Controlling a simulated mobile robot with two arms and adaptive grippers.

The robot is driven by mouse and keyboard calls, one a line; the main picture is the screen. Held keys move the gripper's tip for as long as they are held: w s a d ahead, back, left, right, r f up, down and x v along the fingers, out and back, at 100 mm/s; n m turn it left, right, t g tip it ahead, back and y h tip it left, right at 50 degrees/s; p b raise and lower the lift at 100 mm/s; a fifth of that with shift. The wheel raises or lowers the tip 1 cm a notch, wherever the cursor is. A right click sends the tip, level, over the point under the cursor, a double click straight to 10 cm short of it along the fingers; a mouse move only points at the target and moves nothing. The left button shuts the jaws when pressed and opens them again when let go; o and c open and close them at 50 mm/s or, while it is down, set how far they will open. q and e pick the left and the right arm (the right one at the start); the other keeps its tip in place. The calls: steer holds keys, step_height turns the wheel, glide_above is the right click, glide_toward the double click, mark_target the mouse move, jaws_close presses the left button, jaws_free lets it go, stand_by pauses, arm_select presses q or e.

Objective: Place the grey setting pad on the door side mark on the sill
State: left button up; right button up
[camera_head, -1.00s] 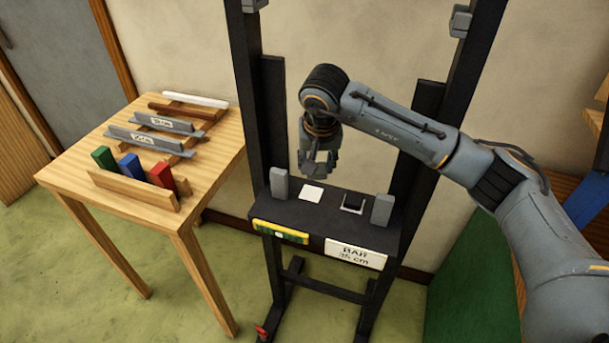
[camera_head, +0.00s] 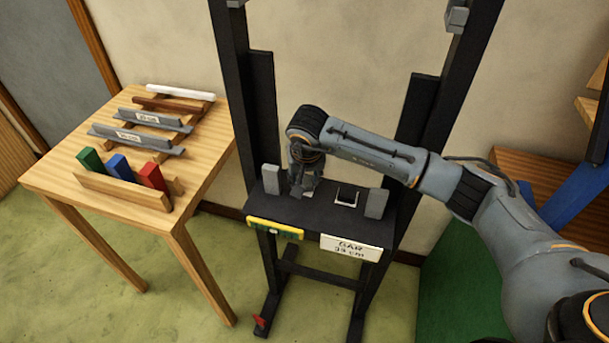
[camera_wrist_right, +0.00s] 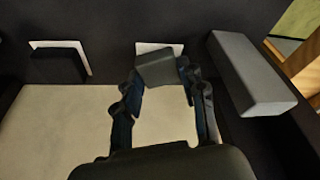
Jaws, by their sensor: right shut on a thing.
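My right gripper (camera_head: 298,188) is low over the left part of the black sill (camera_head: 325,218). In the right wrist view, its fingers (camera_wrist_right: 160,76) are shut on the grey setting pad (camera_wrist_right: 156,68). The pad overlaps part of a white square mark (camera_wrist_right: 146,47) on the sill, the mark nearer the door. Whether the pad touches the sill I cannot tell. The other white mark (camera_head: 353,189) carries a dark pad (camera_wrist_right: 60,66). My left gripper is not in view.
Grey upright blocks stand at the sill's left (camera_head: 271,181) and right (camera_head: 376,203) ends; the left one is close beside my gripper. A yellow-green level (camera_head: 276,229) and a white label (camera_head: 350,248) are on the front edge. A wooden table (camera_head: 190,215) with coloured blocks stands left.

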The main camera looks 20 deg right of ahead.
steer(key=shift+f+b, duration=0.25)
steer(key=shift+b, duration=0.05)
steer(key=o, duration=0.9)
steer(key=shift+r, duration=0.1)
steer(key=shift+c, duration=0.2)
steer(key=shift+o, duration=1.3)
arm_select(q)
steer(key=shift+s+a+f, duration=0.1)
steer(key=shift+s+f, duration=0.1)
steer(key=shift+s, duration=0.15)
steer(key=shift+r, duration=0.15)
arm_select(e)
steer(key=shift+r, duration=0.1)
steer(key=shift+r, duration=0.2)
arm_select(q)
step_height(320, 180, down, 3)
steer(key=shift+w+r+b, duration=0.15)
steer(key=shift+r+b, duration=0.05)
steer(key=shift+b, duration=0.9)
arm_select(e)
steer(key=v, duration=1.1)
steer(key=shift+r, duration=0.3)
